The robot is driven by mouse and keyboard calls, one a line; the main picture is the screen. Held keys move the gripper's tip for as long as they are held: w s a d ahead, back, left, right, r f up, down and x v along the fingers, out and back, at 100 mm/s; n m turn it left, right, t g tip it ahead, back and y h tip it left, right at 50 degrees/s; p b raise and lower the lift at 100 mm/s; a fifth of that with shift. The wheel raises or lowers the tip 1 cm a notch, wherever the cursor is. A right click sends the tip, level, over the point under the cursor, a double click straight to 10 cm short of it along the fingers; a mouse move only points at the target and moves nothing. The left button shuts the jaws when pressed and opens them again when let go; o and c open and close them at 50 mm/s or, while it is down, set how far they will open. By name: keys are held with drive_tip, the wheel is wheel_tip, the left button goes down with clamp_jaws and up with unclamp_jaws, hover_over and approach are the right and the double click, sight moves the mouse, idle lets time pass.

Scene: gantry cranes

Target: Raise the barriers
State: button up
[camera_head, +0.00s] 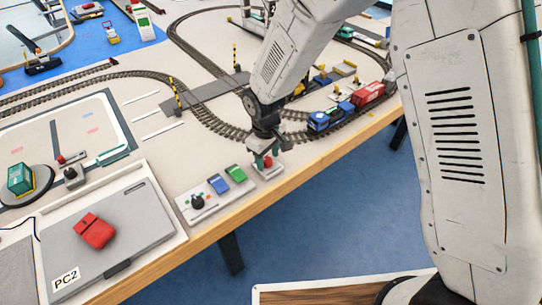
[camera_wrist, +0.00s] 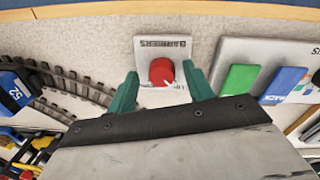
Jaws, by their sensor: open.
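The barriers control is a white plate (camera_wrist: 143,45) with a red knob (camera_wrist: 161,72); its "BARRIERS" label reads upside down in the wrist view. In the head view the red knob (camera_head: 268,161) sits near the table's front edge. My gripper (camera_head: 265,158) is directly over it, pointing down. In the wrist view my gripper (camera_wrist: 160,76) is open, with one teal finger on each side of the knob and gaps showing. Two yellow-and-black striped poles, a near one (camera_head: 175,94) and a far one (camera_head: 235,58), stand upright by the grey track crossing (camera_head: 205,92).
A panel (camera_head: 207,204) with a black knob, blue switch and green switch lies left of the barriers plate. A blue locomotive (camera_head: 323,119) and red wagon (camera_head: 368,94) stand on the track to the right.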

sight(267, 161)
wheel_tip(267, 161, up, 7)
drive_tip(key=shift+s+a+r, duration=0.15)
drive_tip(key=shift+r, duration=0.05)
idle(0.5)
drive_tip(key=s+d+r+m, duration=0.4)
drive_tip(key=s+d+r, duration=0.6)
drive_tip(key=s+d, duration=0.2)
drive_tip(key=s+d+r+m+t, duration=0.1)
drive_tip(key=s+d+r+m, duration=0.4)
drive_tip(key=s+d+r, duration=0.6)
drive_tip(key=shift+s+d, duration=0.7)
drive_tip(key=shift+s, duration=1.55)
drive_tip(key=shift+r, duration=0.1)
